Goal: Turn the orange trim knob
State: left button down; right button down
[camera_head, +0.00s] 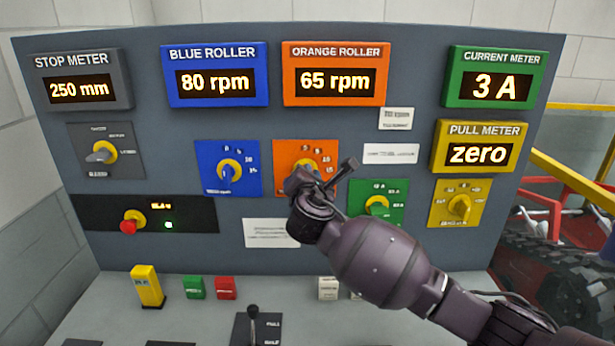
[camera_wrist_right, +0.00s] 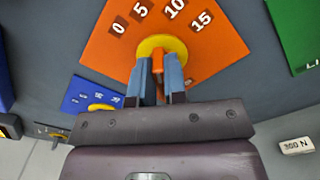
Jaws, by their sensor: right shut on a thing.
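The orange trim knob (camera_head: 309,164) has a yellow base and sits on an orange plate (camera_head: 283,151) in the middle of the console. My right gripper (camera_head: 302,180) reaches it from the lower right and hides most of it. In the right wrist view the yellow base (camera_wrist_right: 163,43) shows under a scale marked 0, 5, 10 and 15. There my right gripper (camera_wrist_right: 158,62) has its two blue-grey fingers on either side of the knob's grip, shut on it. The orange roller display (camera_head: 335,82) reads 65 rpm. My left gripper is not in view.
A blue plate with a knob (camera_head: 229,171) lies to the left, and a green plate with a knob (camera_head: 376,205) to the lower right, partly behind my wrist. A yellow plate with a knob (camera_head: 459,205) is further right. A black lever (camera_head: 253,315) rises from the desk below.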

jog(key=m, duration=0.3)
jog(key=m+b, duration=0.1)
jog(key=m, duration=0.2)
jog(key=f+m, duration=0.1)
jog(key=m, duration=0.2)
jog(key=shift+d+f+m+b, duration=0.1)
jog(key=shift+d+m+b, duration=0.1)
jog(key=shift+m+b, duration=0.2)
dwell(0.4)
jog(key=c, duration=1.2)
grip_release()
jog(key=shift+o, duration=0.2)
